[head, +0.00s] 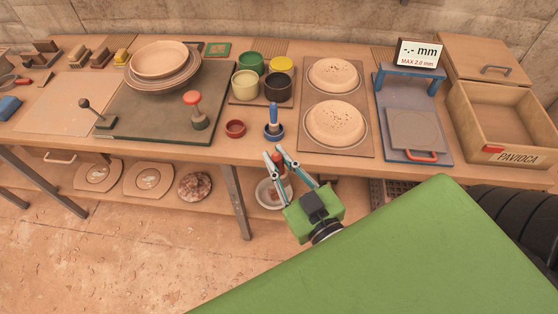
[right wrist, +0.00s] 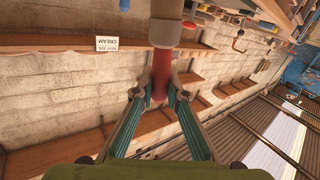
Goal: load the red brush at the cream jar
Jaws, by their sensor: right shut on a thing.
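My right gripper (head: 281,153) is at the table's front edge in the head view, just in front of the blue brush (head: 273,118) in its blue holder. In the right wrist view its fingers (right wrist: 160,92) are shut on the red brush (right wrist: 164,62), which has a red handle and a beige part (right wrist: 166,32) at the top of the picture. In the head view the brush is mostly hidden by the gripper. The cream jar (head: 245,83) stands at the front left of several jars, farther back and left of the gripper. My left gripper is not in view.
A small red holder (head: 235,128) stands empty left of the blue brush. A green jar (head: 250,62), a yellow jar (head: 281,65) and a black jar (head: 278,88) stand around the cream jar. A red-knobbed stamp (head: 193,108) stands left; pale discs (head: 335,122) lie right.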

